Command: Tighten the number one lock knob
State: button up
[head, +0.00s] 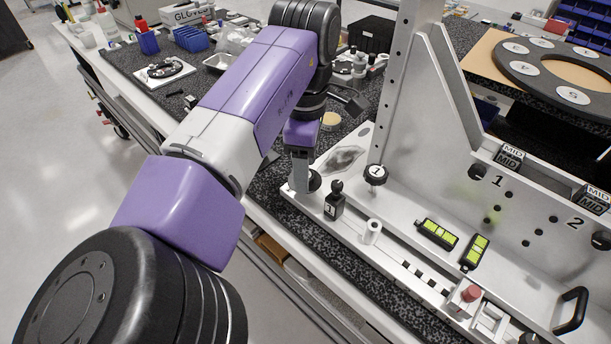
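My gripper (301,178) points down at the left end of the silver fixture base (400,206). A dark round knob (314,181) shows behind and beside its fingertips, partly hidden by them. I cannot tell whether the fingers touch it or how far apart they are. A black knob with a white "1" label (376,172) stands upright on the base to the right, apart from my gripper. A smaller black post with a "1" tag (334,203) stands just right of and nearer than my gripper.
A white cylinder (372,231) and two yellow-green level vials (437,234) are on the base. A red-topped part (467,296) and a black handle (572,310) are at front right. The upright silver plate (408,90) rises behind. Bottles and bins fill the back bench.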

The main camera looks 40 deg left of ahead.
jog(key=shift+f, duration=0.3)
grip_shut()
